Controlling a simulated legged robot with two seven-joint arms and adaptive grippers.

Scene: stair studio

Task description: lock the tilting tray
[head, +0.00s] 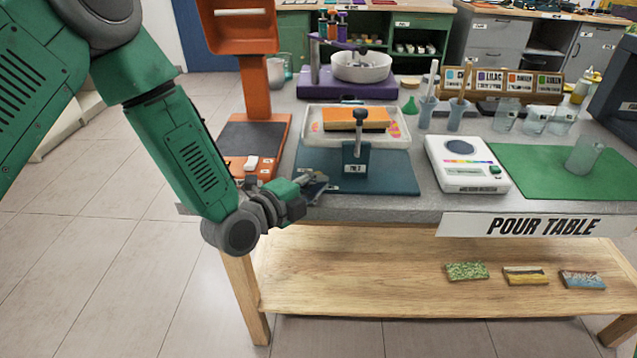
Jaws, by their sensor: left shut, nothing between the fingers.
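The tilting tray (402,137) is a pale tray with coloured marks along its rim, set at the back of a dark blue base (396,178) on the table. An orange and black block (356,119) lies in it. A dark post with a round knob and a small label (356,160) stands on the base in front of the tray. I cannot tell whether it is engaged. My left gripper (320,187) is shut and empty, low at the base's front left corner, left of the post. Whether it touches the base is unclear. My right gripper is not in view.
An orange stand (255,85) rises left of the tray, close to my left arm. A purple stand with a white bowl (361,67) is behind. The table's front edge lies just below my gripper.

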